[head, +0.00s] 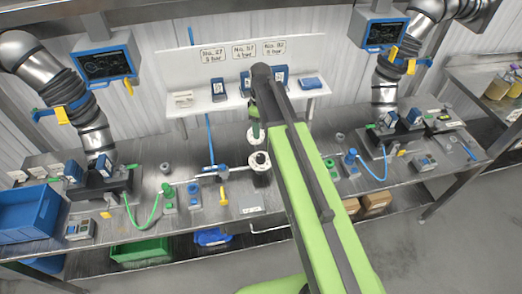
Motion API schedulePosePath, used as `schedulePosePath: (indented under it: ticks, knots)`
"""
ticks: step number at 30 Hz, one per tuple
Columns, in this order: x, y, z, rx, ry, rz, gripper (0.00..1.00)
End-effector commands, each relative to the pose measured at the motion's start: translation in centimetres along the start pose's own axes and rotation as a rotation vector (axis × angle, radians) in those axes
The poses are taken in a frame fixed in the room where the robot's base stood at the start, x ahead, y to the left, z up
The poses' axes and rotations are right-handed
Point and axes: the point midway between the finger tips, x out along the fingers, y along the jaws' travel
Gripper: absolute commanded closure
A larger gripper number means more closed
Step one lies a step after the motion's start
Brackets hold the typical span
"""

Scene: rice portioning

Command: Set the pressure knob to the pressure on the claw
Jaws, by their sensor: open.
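My green arm reaches up from the bottom of the head view, and its end hangs over the middle of the bench. My gripper (257,133) is there, small and partly hidden by the arm; it is open and I see nothing held in it. Blue knob-like fittings stand on the bench, one left of centre (194,190) and one right of the arm (350,157). Green ones stand beside them, at left (167,190) and at right (330,163). I cannot tell which is the pressure knob.
Blue-and-white units (218,90) sit on a white shelf (190,105) under signs (244,49) with unclear text. A dark screen (107,65) hangs at left, another (383,33) at right. A blue bin (25,213) stands at the left end.

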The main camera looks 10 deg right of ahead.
Motion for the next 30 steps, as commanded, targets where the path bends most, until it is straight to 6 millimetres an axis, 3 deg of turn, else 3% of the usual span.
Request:
schedulePosePath:
  ticks: [8, 24, 30]
  knots:
    - [3.8, -0.1, 0.0, 0.001, 0.000, 0.000, 0.40]
    - [15.1, -0.1, -0.1, 0.001, 0.000, 0.000, 0.40]
    - [17.5, -0.1, -0.1, 0.001, 0.000, 0.000, 0.40]
